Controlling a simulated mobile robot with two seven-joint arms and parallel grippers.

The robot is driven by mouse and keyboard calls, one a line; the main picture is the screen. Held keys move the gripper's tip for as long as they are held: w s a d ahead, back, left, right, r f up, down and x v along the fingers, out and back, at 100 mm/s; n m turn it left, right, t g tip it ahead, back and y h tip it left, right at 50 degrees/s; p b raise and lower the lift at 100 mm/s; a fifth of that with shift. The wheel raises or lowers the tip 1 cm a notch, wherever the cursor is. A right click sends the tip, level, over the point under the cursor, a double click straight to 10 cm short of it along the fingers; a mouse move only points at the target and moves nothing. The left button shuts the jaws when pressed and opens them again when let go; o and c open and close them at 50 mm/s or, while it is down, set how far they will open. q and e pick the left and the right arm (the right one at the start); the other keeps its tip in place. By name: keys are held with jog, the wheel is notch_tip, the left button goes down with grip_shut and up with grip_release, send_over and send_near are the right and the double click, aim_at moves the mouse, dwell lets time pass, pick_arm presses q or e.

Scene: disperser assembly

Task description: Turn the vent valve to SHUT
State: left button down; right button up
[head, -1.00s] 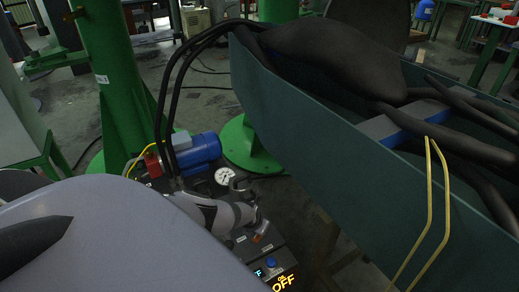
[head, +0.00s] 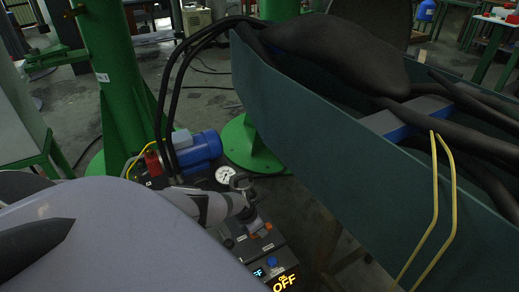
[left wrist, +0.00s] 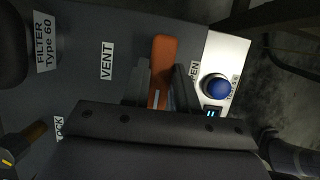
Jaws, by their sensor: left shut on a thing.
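The vent valve's orange handle (left wrist: 163,62) stands beside the VENT label (left wrist: 107,61) in the left wrist view. My left gripper (left wrist: 161,76) has one finger on each side of the handle and is shut on it. The handle points up the picture, between the VENT label and a partly hidden label ending in "EN" (left wrist: 194,70). In the head view my left gripper (head: 249,220) is low over the dark panel, and the handle is hard to make out there. A SHUT label cannot be read. My right gripper is not in view.
A blue button (left wrist: 216,87) on a white plate lies right of the handle. A green trough (head: 330,140) with black hoses stands to the right.

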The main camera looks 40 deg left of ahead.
pick_arm(q)
jog(key=shift+s+f, duration=0.1)
dwell(0.3)
jog(key=c, duration=0.9)
grip_release()
jog(key=shift+r+p, duration=0.55)
jog(key=shift+p, duration=0.05)
jog(key=p+v, duration=0.5)
jog(key=p, duration=0.1)
jog(key=shift+s+a+r, duration=0.1)
jog(key=shift+s+r, duration=0.1)
jog(key=shift+r, duration=0.05)
jog(key=shift+s+r+p, duration=0.15)
jog(key=shift+r+p, duration=0.1)
jog(key=shift+p, duration=0.3)
